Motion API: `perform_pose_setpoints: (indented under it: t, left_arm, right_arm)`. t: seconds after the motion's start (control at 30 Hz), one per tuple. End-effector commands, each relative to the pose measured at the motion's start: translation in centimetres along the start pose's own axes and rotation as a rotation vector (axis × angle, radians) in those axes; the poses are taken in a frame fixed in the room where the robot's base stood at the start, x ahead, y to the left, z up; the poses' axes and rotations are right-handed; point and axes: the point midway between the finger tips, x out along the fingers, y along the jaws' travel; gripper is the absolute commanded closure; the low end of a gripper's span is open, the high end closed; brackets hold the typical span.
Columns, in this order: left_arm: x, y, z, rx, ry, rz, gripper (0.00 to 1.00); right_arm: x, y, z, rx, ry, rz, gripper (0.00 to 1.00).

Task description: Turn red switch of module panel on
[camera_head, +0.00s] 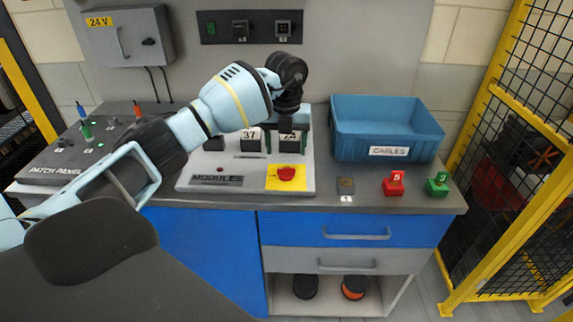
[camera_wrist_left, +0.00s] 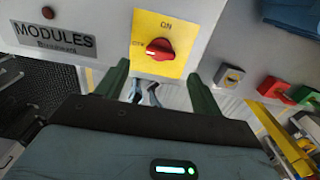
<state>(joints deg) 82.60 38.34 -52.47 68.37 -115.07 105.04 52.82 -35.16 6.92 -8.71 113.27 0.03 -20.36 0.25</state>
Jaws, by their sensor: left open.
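The red switch (camera_head: 287,174) is a rotary knob on a yellow plate (camera_head: 272,184) at the front of the grey module panel (camera_head: 247,185). In the left wrist view the red knob (camera_wrist_left: 159,49) lies roughly sideways, its handle towards the OFF label at left; ON is printed at the top of the plate (camera_wrist_left: 180,20). My left gripper (camera_head: 287,145) is open and empty over the panel, behind the switch in the head view. In the left wrist view its green fingers (camera_wrist_left: 160,88) are spread, with the knob beyond them, apart from both. My right gripper is not in view.
Modules marked 37 (camera_head: 251,135) and 24 (camera_head: 290,136) stand on the panel near the gripper. A blue cables bin (camera_head: 386,142) is at right. Grey (camera_head: 345,185), red (camera_head: 393,187) and green (camera_head: 438,187) blocks lie before it. The patch panel (camera_head: 55,173) is at left.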

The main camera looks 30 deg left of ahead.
Motion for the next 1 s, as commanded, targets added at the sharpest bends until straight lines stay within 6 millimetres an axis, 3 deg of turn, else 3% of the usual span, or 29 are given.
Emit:
perform_pose_setpoints:
  t: [0.4,0.8,1.0]
  left_arm:
    - [5.9,-0.1,-0.1,0.002,0.004,-0.001,0.33]
    - [6.7,-0.1,-0.1,0.003,0.001,-0.002,0.33]
    - [6.7,-0.1,-0.1,0.003,0.001,-0.002,0.56]
  right_arm:
    - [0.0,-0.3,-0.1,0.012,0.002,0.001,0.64]
    - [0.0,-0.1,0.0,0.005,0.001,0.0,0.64]
    - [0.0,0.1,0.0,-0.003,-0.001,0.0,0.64]
